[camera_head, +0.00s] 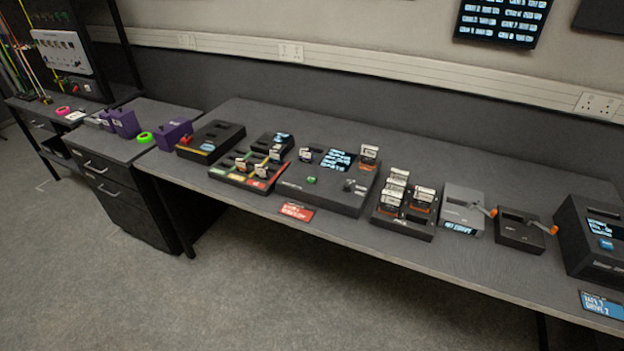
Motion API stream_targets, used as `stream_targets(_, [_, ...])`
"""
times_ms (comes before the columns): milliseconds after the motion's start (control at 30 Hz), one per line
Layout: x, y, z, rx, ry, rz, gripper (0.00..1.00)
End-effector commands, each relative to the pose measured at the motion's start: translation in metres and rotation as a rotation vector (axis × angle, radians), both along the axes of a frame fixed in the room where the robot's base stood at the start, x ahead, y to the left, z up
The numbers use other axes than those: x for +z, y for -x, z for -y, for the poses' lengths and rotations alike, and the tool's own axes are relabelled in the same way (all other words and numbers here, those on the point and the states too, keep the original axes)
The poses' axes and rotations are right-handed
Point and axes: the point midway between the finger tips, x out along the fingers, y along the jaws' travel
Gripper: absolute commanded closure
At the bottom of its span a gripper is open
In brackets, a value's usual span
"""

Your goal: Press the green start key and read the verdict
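The green start key (311,180) is a small green button on the sloped front of a dark tester box (331,199) on the long bench. The tester has a small lit screen (339,160) with light text at its back; the text is too small to read. A module with a white label and orange base (369,157) stands at its back right corner. A small dark knob or lever (349,186) is on its right side. My gripper is not in view.
Left of the tester are trays (243,171) with labelled modules. A red card (296,212) lies at the bench's front edge. Floor in front is clear.

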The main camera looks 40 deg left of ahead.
Motion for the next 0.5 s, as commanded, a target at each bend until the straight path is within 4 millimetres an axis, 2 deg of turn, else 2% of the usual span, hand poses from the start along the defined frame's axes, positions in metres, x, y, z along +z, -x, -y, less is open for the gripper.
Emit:
stream_targets(267, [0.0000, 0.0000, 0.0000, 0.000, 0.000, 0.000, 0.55])
stream_targets(433, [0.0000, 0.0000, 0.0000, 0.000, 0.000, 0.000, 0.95])
stream_targets(467, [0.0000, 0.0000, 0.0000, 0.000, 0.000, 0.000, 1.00])
stream_targets(500, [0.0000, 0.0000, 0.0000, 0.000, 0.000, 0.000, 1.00])
